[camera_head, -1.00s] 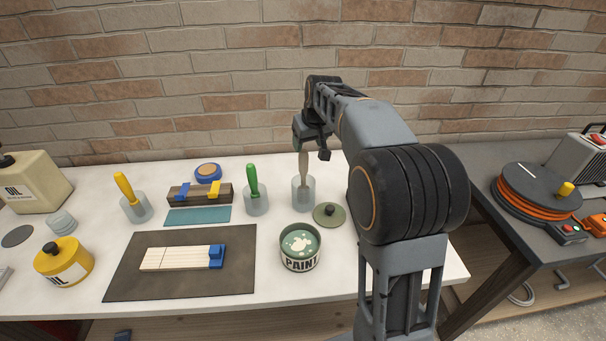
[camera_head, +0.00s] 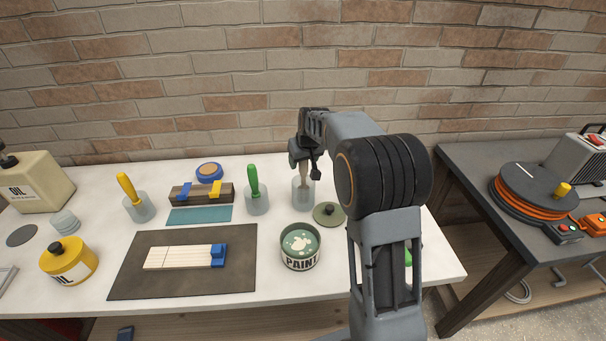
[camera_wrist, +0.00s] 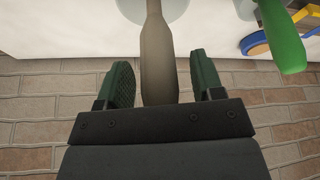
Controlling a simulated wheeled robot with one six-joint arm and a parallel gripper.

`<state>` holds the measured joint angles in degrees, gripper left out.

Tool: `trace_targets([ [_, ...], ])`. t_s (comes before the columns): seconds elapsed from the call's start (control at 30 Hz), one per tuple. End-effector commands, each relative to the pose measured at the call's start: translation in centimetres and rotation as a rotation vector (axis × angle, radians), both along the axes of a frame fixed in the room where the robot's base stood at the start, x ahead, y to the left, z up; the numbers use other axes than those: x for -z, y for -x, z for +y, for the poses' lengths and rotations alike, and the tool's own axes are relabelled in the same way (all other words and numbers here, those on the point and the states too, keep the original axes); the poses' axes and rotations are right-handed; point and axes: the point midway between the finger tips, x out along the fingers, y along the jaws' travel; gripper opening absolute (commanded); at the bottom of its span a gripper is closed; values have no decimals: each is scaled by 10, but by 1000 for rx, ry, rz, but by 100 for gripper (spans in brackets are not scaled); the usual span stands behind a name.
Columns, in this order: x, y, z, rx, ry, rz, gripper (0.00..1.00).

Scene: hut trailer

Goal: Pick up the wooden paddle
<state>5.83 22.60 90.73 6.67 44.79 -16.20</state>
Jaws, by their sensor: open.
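The wooden paddle (camera_head: 303,171) stands upright in a clear cup (camera_head: 303,194) at the back right of the white table. My gripper (camera_head: 305,163) is over that cup, around the paddle's upper part. In the wrist view, the paddle's handle (camera_wrist: 157,55) runs between the two green finger pads of my gripper (camera_wrist: 162,82). The pads are apart, with a gap on each side of the handle. The paddle's top end is hidden behind the gripper body in the wrist view, and its lower end is in the cup.
A green-handled tool (camera_head: 253,181) stands in a cup just left of the paddle. An open paint can (camera_head: 300,262) and a round lid (camera_head: 329,214) are in front. A brick wall (camera_head: 240,80) rises close behind the table.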

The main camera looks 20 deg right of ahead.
Motion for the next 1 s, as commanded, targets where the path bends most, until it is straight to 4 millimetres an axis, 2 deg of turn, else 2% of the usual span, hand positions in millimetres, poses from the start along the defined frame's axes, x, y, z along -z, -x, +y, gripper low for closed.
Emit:
trace_targets([
  [0.13, 0, 0, 0, 0, 0, 0, 59],
  [0.67, 0, 0, 0, 0, 0, 0, 8],
  [1.0, -4, 0, 0, 0, 0, -1, 7],
])
